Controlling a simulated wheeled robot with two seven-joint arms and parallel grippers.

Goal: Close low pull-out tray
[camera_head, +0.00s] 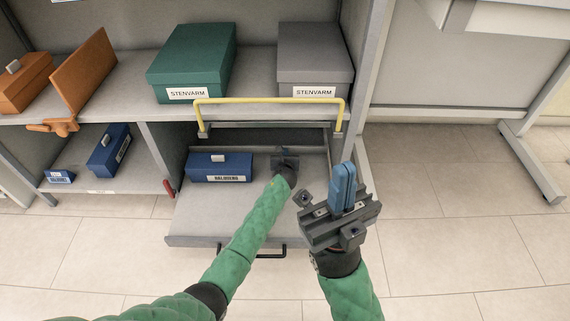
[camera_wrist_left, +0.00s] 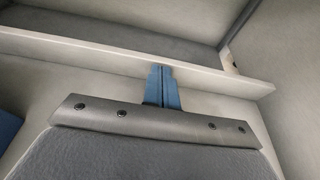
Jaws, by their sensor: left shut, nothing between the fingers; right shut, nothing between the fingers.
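The low pull-out tray (camera_head: 205,220) is pulled out from the lower shelf. Its black handle (camera_head: 262,253) shows at the front edge. My left gripper (camera_head: 285,155) is above the tray's back right part, beyond the blue box; its arm reaches over the tray. In the left wrist view its blue fingers (camera_wrist_left: 162,84) are shut and empty, pointing toward a pale raised edge (camera_wrist_left: 90,50); I cannot tell whether they touch it. My right gripper (camera_head: 343,182) is shut and empty, raised to the right of the tray.
A blue box (camera_head: 219,168) lies on the tray. A yellow bar (camera_head: 268,101) spans above its back. A green box (camera_head: 192,62) and a grey box (camera_head: 315,55) stand on the shelf above. Another blue box (camera_head: 108,150) is on the left lower shelf. The floor at right is clear.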

